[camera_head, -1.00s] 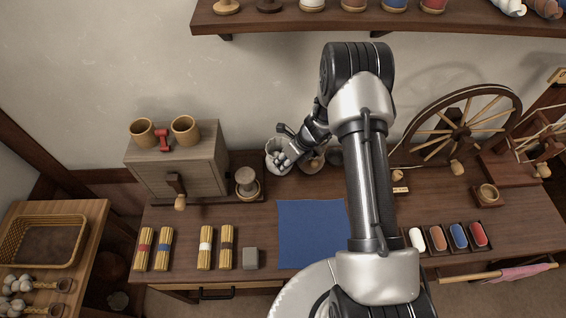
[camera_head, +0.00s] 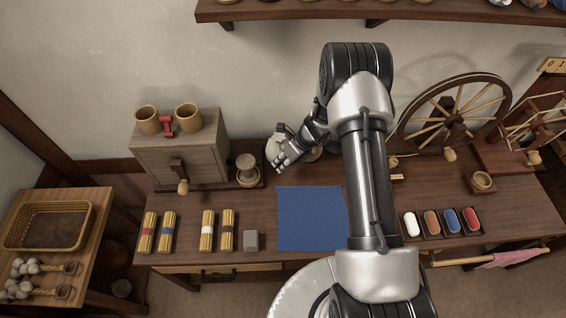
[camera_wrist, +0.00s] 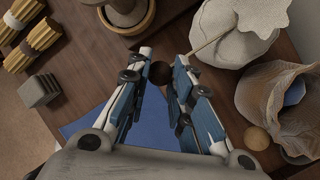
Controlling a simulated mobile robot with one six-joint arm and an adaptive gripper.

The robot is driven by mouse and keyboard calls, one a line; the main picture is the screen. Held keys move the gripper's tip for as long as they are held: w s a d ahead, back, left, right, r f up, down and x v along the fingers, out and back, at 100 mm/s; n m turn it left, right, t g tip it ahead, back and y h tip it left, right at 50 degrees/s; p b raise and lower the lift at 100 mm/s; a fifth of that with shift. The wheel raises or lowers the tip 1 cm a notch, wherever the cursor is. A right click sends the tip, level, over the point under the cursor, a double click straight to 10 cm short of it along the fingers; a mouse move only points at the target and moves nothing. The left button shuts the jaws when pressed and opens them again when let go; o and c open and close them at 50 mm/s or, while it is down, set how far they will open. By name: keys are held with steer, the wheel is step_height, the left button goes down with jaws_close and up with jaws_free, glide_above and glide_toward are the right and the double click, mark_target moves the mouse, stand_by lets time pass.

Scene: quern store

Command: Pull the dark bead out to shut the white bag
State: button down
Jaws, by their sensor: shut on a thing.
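The white bag (camera_wrist: 232,40) stands at the upper right of the wrist view. Its neck looks drawn in, with a frilled top above. A thin pale cord runs from the neck toward my gripper (camera_wrist: 162,68). My gripper is shut on the dark bead (camera_wrist: 160,73), a brown-black ball between its fingertips, apart from the bag. In the head view the white bag (camera_head: 271,150) is partly hidden behind my gripper (camera_head: 279,166), and the bead cannot be made out there.
An open tan bag (camera_wrist: 282,88) with something bluish inside stands beside the white one, with a pale wooden bead (camera_wrist: 257,138) by it. A blue cloth (camera_head: 310,220) lies in front. A wooden spool-like stand (camera_head: 247,172) and a drawer box (camera_head: 180,150) are at left.

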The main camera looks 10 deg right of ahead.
steer(key=c, duration=1.4)
jaws_free()
steer(key=v, duration=1.2)
steer(key=shift+s, duration=0.1)
